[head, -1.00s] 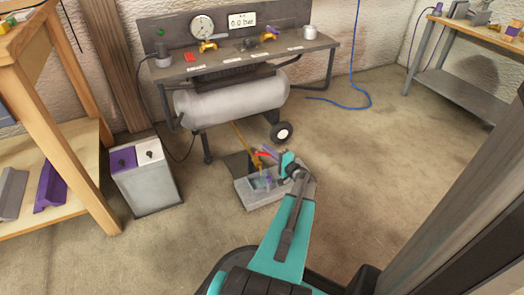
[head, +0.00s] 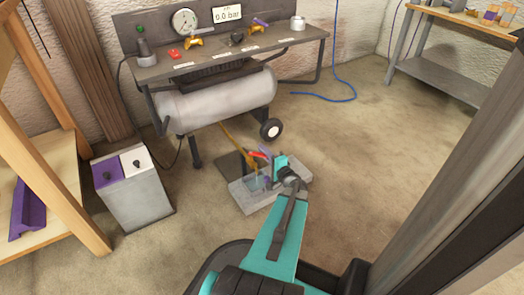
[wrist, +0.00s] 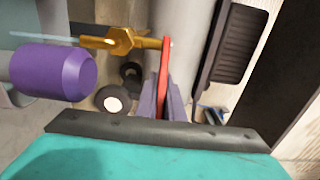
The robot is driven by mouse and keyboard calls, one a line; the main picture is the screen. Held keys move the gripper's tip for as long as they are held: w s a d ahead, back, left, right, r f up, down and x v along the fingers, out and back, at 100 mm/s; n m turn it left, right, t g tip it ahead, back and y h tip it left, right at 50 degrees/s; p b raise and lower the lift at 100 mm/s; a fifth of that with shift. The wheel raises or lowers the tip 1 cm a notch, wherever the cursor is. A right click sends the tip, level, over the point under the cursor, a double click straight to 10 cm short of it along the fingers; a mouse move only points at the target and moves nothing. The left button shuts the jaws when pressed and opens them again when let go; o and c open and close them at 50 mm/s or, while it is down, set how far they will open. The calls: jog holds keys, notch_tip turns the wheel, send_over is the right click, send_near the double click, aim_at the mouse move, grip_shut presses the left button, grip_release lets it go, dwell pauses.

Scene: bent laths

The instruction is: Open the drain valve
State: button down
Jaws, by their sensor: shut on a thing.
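The drain valve shows in the wrist view as a brass body (wrist: 120,41) with a red lever (wrist: 164,78). In the head view its red lever (head: 258,155) shows small, at the lower end of a brass pipe (head: 228,137) below the tank. My gripper (wrist: 164,103) is shut on the red lever, with a finger on each side; in the head view my gripper (head: 264,152) is over the grey tray (head: 255,205). A thin pale-blue streak (wrist: 50,39) runs left from the brass body. The lever's far end is hidden between the fingers.
The compressor tank (head: 218,101) hangs under a bench with a gauge (head: 184,20) and a display (head: 227,14) reading 0.0 bar. A purple cylinder (wrist: 55,72) is close left of the valve. A grey box (head: 140,200) stands left. Floor to the right is clear.

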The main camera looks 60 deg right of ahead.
jog(key=shift+a, duration=0.1)
jog(key=c, duration=1.9)
grip_release()
jog(key=shift+o, duration=0.2)
jog(key=shift+s, duration=0.1)
jog(key=p+v, duration=0.5)
jog(key=v, duration=0.8)
jog(key=shift+s, duration=0.3)
jog(key=shift+a, duration=0.15)
jog(key=shift+c, duration=0.4)
